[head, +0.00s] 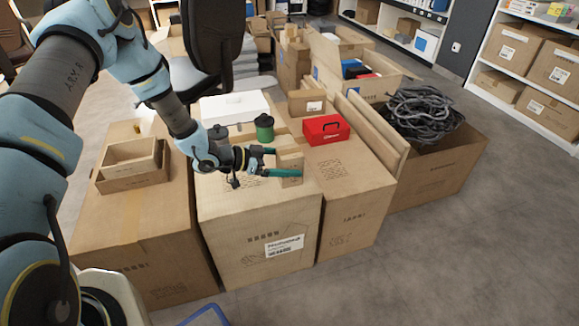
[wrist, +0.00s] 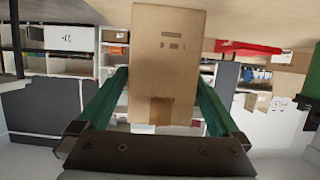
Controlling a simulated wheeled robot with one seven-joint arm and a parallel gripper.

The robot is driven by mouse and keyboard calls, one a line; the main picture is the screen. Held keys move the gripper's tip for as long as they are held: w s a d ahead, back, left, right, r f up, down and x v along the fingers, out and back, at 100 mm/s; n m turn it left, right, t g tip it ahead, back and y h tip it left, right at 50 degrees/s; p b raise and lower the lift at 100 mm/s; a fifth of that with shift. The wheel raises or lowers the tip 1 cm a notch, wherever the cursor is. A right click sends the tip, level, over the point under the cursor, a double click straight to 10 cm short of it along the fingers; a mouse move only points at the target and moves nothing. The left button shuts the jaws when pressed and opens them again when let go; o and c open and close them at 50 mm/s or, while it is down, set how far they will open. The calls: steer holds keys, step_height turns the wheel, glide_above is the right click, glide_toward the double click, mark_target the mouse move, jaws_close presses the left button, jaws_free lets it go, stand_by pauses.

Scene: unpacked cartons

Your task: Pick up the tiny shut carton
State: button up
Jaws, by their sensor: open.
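The tiny shut carton (head: 290,168) is a small plain brown box standing on top of a large closed carton (head: 262,222) in the head view. In the wrist view the tiny carton (wrist: 166,65) stands between the two green fingers, with its face toward the camera. My gripper (head: 283,163) is open, with its fingers on either side of the tiny carton. It also shows at the bottom of the wrist view (wrist: 165,100). I cannot tell whether either finger touches the carton.
A red toolbox (head: 327,131), a green spool (head: 264,128), a white box (head: 235,107) and a small labelled carton (head: 307,103) stand near my gripper. An open carton of cables (head: 435,165) is at right. A small open box (head: 131,164) is at left. Grey floor (head: 440,260) is clear at front right.

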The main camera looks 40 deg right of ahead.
steer(key=x, duration=0.4)
steer(key=shift+d+f, duration=0.1)
steer(key=shift+f, duration=0.1)
steer(key=c, duration=1.4)
